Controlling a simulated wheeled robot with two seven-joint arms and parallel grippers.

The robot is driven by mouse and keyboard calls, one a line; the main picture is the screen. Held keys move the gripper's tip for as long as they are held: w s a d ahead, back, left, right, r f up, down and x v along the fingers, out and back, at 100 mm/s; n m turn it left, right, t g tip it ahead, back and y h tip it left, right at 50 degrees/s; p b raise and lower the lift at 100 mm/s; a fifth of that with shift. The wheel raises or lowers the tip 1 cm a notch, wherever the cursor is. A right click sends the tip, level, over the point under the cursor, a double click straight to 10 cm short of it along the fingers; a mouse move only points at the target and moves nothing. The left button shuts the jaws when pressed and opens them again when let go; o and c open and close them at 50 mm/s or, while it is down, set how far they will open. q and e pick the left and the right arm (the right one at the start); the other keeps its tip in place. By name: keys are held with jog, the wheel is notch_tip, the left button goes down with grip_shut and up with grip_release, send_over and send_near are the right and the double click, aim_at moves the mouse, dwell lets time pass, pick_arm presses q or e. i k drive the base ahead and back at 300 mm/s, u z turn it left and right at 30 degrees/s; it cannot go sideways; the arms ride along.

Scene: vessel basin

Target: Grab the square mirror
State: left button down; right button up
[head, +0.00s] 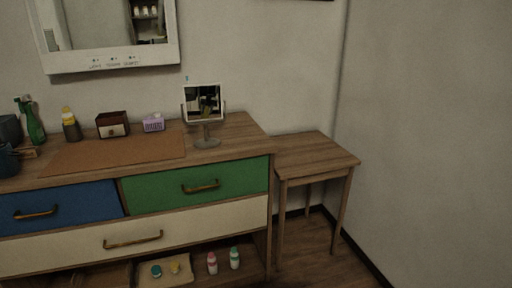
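The square mirror (203,103) stands upright on the right part of the dresser top (236,134). It has a light frame held between side arms on a grey stem with a round base (207,143). It stands clear of the other items, just right of a brown mat. Neither of my grippers shows in the head view.
A brown mat (115,157) lies left of the mirror. Behind it are a purple box (153,123), a small wooden box (112,125) and bottles (71,126). A lower side table (305,154) with a bare top stands right of the dresser. A wall mirror (106,32) hangs above.

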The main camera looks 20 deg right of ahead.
aim_at(206, 142)
jog(key=u, duration=0.9)
jog(key=k, duration=0.3)
jog(key=z, duration=2.05)
jog(key=i, duration=1.15)
jog(key=u, duration=0.55)
